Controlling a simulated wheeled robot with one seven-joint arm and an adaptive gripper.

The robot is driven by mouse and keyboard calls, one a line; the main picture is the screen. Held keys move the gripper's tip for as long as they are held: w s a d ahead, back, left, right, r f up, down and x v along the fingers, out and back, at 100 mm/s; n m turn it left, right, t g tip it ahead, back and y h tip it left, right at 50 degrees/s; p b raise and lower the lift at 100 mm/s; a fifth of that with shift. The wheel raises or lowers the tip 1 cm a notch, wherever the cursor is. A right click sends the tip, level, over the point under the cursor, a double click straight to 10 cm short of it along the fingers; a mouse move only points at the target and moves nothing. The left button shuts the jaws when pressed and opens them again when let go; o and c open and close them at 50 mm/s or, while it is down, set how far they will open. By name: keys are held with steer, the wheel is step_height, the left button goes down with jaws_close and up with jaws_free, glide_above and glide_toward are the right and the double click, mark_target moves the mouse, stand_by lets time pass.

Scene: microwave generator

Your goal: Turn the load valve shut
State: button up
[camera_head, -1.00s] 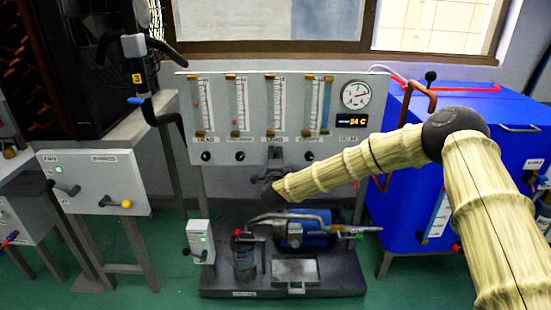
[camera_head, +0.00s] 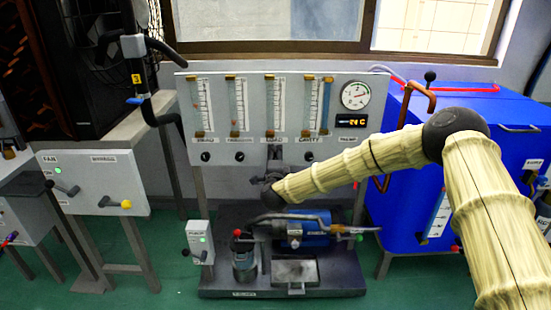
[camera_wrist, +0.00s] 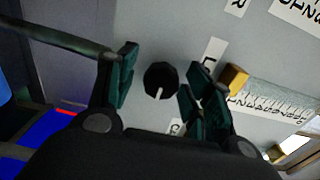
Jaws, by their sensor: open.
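The load valve is a black round knob (camera_wrist: 161,80) with a white pointer mark, on the grey panel (camera_wrist: 185,35). In the wrist view it sits between my two finger pads, with a gap on each side. The mark points toward the bottom of that picture. My gripper (camera_wrist: 160,92) is open and around the knob. In the head view my gripper (camera_head: 274,160) is in front of the panel below the "LOAD" flow tube (camera_head: 273,105) and hides the knob there. A label beside the knob is partly hidden.
Neighbouring black knobs (camera_head: 239,157) and (camera_head: 308,156) sit on either side along the panel. A round gauge (camera_head: 355,95) is at upper right. A blue pump (camera_head: 305,240) stands below. A blue cabinet (camera_head: 490,150) and copper pipe (camera_head: 404,105) are at right.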

steer(key=s, duration=1.1)
steer(key=shift+s, duration=0.4)
steer(key=s+d+f+n+g+y, duration=0.15)
steer(key=s+f+n+g, duration=0.3)
steer(key=s+f, duration=0.7)
steer(key=s+f+n+g+y, duration=0.25)
steer(key=s+f+n, duration=0.4)
steer(key=f, duration=0.75)
steer(key=s+d+f+n+g+h, duration=0.15)
steer(key=s+d+f+g, duration=0.35)
steer(key=s, duration=0.7)
steer(key=s+d+f+n+g+h, duration=0.1)
steer(key=s+d+f+n+g, duration=0.15)
steer(key=s+d+f, duration=0.7)
steer(key=s+d+r+n+g+h+p, duration=0.1)
steer(key=s+d+r+g, duration=0.15)
steer(key=s, duration=0.55)
steer(key=s+d+r+n+g+h, duration=0.15)
steer(key=s+d, duration=0.25)
steer(key=s, duration=0.5)
step_height(320, 180, up, 27)
steer(key=y+p, duration=0.1)
steer(key=p, duration=2.6)
steer(key=shift+w+f+p, duration=0.15)
steer(key=shift+w+p, duration=0.2)
